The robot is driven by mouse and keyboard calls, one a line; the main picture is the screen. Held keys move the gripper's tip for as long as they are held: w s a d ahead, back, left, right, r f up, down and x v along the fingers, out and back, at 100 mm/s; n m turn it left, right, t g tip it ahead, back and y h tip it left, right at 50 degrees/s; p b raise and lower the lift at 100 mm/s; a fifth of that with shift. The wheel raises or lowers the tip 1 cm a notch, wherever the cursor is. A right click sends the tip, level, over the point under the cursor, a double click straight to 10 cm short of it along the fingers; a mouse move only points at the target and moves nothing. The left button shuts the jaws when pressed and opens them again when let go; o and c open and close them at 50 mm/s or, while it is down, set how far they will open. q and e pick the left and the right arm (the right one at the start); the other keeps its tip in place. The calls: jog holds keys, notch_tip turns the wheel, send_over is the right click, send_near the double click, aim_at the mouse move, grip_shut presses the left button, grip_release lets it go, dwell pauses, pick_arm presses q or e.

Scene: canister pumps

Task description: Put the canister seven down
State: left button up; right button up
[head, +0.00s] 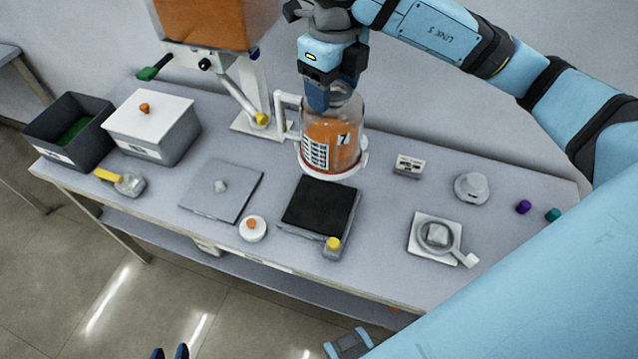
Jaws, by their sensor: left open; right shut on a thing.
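Canister seven (343,153) is a clear cylinder of orange contents with a "7" label, a white side handle and a pale base ring. It is upright, just behind the black square pad (318,205). I cannot tell whether its base touches the table. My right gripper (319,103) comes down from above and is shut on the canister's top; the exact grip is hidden. My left gripper (170,353) shows only dark blue fingertips at the bottom edge, apart and empty, in front of the table.
A pump stand with an orange hopper (210,22) stands behind left of the canister. A white-lidded box (150,117) and a dark bin (62,135) stand at left. A grey plate (222,190), white holder (408,166), grey knob (471,187) and small dish (436,236) are on the table (375,262).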

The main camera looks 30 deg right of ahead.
notch_tip(320, 180, down, 14)
jog(key=shift+f, duration=0.1)
notch_tip(320, 180, down, 4)
jog(key=shift+f, duration=0.25)
jog(key=shift+f, duration=0.15)
jog(key=o, duration=1.6)
jog(key=shift+s, duration=0.1)
